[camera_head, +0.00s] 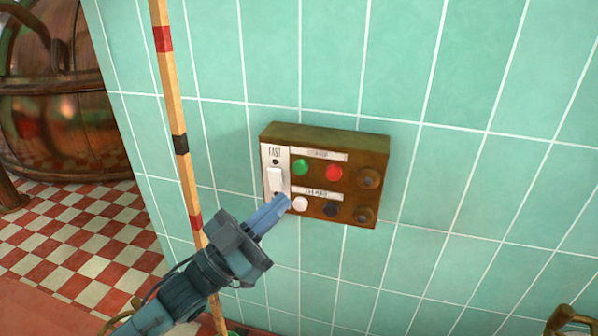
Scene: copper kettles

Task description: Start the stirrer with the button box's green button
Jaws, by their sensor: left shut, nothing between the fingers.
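The button box (350,190) is a brown, worn box on the green tiled wall. Its green button (300,168) is in the upper row, with a red button (334,173) to its right. Below are a white button (300,203) and a dark one (330,209). A white switch plate (275,170) marked FAST is on the box's left side. My left gripper (284,202) is shut and empty. Its tips appear just below the switch and left of the white button, below the green button; I cannot tell whether they touch the box. My right gripper is not in view.
A wooden pole (178,130) with red and black bands stands left of the box, close to my left arm. A copper kettle (50,120) stands at the far left on a red and white checked floor (95,240). Brass fittings (568,318) show at bottom right. The wall right of the box is bare.

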